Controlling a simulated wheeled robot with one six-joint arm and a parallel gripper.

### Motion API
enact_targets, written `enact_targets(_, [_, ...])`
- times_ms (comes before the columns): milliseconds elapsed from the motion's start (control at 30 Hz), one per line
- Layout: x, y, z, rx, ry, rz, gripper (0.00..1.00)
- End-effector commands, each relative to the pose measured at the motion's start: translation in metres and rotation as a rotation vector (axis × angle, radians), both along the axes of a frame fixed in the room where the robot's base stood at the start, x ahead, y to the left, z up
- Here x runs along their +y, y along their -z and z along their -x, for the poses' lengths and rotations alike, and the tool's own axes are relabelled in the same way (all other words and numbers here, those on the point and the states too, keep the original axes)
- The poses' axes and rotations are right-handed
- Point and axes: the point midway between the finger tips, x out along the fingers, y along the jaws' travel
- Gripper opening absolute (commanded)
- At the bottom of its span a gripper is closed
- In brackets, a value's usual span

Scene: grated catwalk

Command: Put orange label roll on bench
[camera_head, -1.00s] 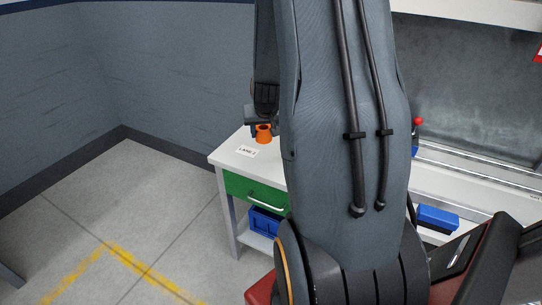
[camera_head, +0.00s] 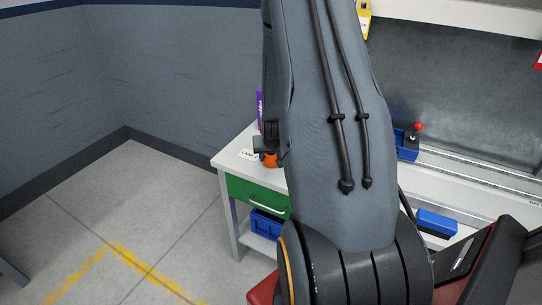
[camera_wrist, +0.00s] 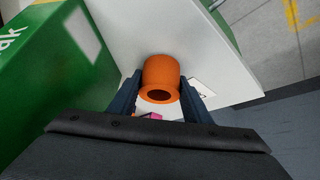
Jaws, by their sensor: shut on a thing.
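The orange label roll (camera_wrist: 160,72) sits between the two fingers of my gripper (camera_wrist: 160,92) in the wrist view, with its dark hole facing the camera. My gripper is shut on it. In the head view only a small part of the orange roll (camera_head: 270,160) shows beside my arm, over the white bench top (camera_head: 232,153). My arm hides most of the gripper there. The white top also lies behind the roll in the wrist view (camera_wrist: 125,25). I cannot tell whether the roll touches it.
A white label card (camera_head: 249,155) lies on the bench top. The bench has a green drawer (camera_head: 245,190) and a blue bin (camera_head: 266,223) below. A purple item (camera_head: 259,108) stands behind. A green box (camera_wrist: 50,75) is close on the left in the wrist view. A blue holder (camera_head: 407,145) is at right.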

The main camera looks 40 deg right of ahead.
Motion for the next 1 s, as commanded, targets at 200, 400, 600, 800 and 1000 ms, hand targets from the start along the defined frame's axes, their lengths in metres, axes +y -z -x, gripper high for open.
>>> enact_targets(200, [-0.0005,0.0019,-0.0007,-0.002,0.0,0.002,0.21])
enact_targets(400, [-0.0003,0.0051,-0.0006,-0.002,0.0,0.001,0.21])
enact_targets(600, [-0.0002,0.0049,-0.0005,-0.002,0.0,0.001,0.63])
enact_targets(800, [-0.0001,0.0047,-0.0004,-0.002,0.0,0.001,0.63])
enact_targets(1000, [0.0016,-0.0033,0.002,-0.002,0.0,0.001,0.63])
